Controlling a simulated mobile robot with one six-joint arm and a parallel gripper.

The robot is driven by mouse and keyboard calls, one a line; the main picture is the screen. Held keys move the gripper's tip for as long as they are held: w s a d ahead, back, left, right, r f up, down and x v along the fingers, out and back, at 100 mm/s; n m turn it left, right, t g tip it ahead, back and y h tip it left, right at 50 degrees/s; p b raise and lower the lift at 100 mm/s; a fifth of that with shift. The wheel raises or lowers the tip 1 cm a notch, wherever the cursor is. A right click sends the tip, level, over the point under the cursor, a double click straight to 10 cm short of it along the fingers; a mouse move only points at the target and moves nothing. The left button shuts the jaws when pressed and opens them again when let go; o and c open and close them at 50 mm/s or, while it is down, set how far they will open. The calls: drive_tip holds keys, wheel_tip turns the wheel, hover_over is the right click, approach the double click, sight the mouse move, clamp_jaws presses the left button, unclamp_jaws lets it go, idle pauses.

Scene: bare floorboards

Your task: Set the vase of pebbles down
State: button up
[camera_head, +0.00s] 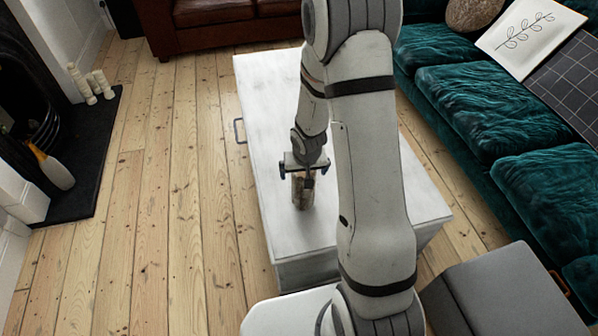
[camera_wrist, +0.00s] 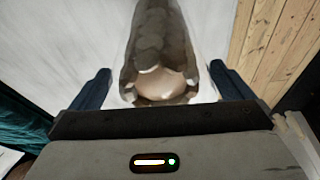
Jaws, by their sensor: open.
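The vase of pebbles (camera_head: 302,191) is a clear vessel with brown and grey stones. It stands upright on the white chest-like table (camera_head: 262,110). My gripper (camera_head: 305,172) is over the top of the vase, its fingers on either side. In the wrist view the vase (camera_wrist: 158,50) lies between the two dark fingers of my gripper (camera_wrist: 160,88), with a gap on each side. The gripper is open. My arm hides part of the table behind and to the right of the vase.
A teal sofa (camera_head: 490,105) with cushions runs along the right. A grey box-like seat (camera_head: 505,295) stands at the lower right. A brown leather sofa (camera_head: 215,25) is at the back. A fireplace hearth (camera_head: 85,170) is on the left. Floorboards (camera_head: 165,200) left of the table are clear.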

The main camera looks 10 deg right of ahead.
drive_tip(key=p+v, duration=0.5)
drive_tip(key=v, duration=0.6)
drive_tip(key=shift+r, duration=0.25)
drive_tip(key=s+r+n, duration=0.1)
drive_tip(key=s+r, duration=1.7)
drive_tip(key=r, duration=0.3)
drive_tip(key=shift+a+g, duration=0.4)
drive_tip(key=shift+a, duration=0.05)
drive_tip(key=shift+r, duration=0.1)
wheel_tip(320, 180, up, 5)
drive_tip(key=p, duration=0.5)
drive_tip(key=shift+s+r, duration=0.1)
drive_tip(key=shift+s, duration=0.05)
